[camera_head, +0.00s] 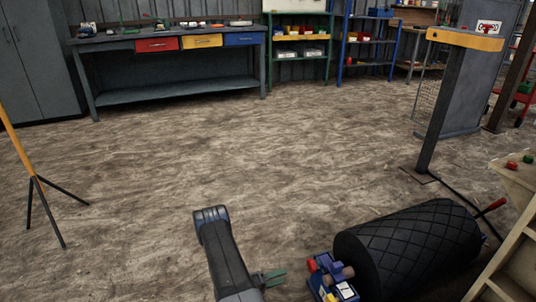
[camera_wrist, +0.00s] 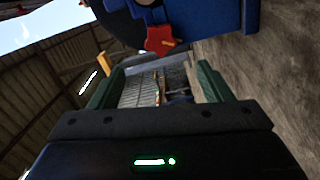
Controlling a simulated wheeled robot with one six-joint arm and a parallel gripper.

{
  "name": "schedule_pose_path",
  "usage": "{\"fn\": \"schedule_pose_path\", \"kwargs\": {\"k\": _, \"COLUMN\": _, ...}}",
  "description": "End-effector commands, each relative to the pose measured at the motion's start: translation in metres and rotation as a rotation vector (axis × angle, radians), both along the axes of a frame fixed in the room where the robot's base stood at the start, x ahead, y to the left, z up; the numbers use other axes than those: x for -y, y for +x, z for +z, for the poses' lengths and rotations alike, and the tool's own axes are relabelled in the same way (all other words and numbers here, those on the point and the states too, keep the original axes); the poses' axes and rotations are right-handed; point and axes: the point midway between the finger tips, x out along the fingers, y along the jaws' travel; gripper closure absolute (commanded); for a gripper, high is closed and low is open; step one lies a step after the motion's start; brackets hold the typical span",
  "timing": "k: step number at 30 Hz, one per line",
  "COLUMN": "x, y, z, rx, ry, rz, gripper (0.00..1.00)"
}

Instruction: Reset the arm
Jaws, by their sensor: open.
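My gripper (camera_head: 273,277) shows at the bottom of the head view, beside my dark arm link, with its green fingers pointing right. In the wrist view my gripper (camera_wrist: 157,82) has its two green fingers spread wide, with nothing held between them. My arm (camera_head: 225,250) reaches up from the bottom edge of the head view, with its lower part cut off. A blue device with red and yellow parts (camera_head: 347,291) lies just right of the fingers. How far apart they are in depth I cannot tell.
A black, diamond-patterned roller (camera_head: 415,245) lies at lower right. A blue part (camera_wrist: 205,18) with a red star knob (camera_wrist: 160,41) fills the top of the wrist view. A workbench (camera_head: 170,95) is behind.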

Motion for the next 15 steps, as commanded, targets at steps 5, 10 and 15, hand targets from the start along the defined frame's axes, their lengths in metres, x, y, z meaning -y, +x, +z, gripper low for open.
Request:
{"fn": "schedule_pose_path", "kwargs": {"k": 5, "x": 0.025, "y": 0.008, "z": -0.002, "rx": 0.000, "ry": 0.000, "rz": -0.005, "gripper": 0.28}}
{"fn": "schedule_pose_path", "kwargs": {"k": 10, "x": 0.048, "y": 0.016, "z": -0.002, "rx": 0.000, "ry": -0.001, "rz": -0.005, "gripper": 0.28}}
{"fn": "schedule_pose_path", "kwargs": {"k": 15, "x": 0.072, "y": 0.025, "z": -0.002, "rx": 0.001, "ry": 0.000, "rz": -0.006, "gripper": 0.28}}
